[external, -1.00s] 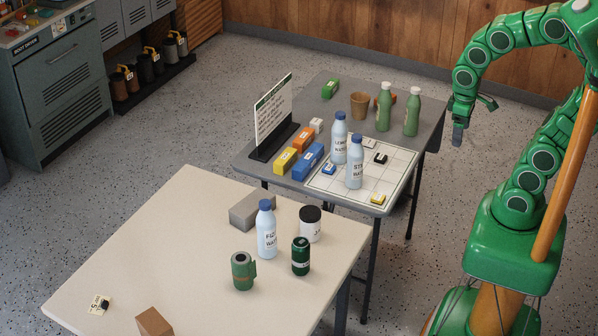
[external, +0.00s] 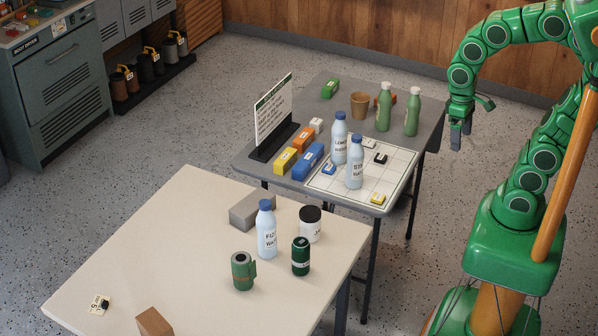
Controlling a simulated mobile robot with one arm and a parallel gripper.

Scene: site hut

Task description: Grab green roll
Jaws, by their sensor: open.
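The green roll (external: 243,271) stands upright on the beige table, with a dark hole in its top and a loose flap on its right side. A dark green can (external: 300,256) stands to its right, and a blue-capped bottle (external: 266,230) stands just behind it. My gripper (external: 460,136) hangs at the upper right, fingers down and apart, empty. It is beyond the right edge of the grey table and well away from the roll.
The beige table (external: 150,240) also holds a white jar with black lid (external: 311,223), a grey block (external: 249,210) and a brown block (external: 153,322). The grey table (external: 340,92) carries bottles, a cup (external: 360,105), coloured blocks and a sign (external: 272,112). The beige table's left half is mostly clear.

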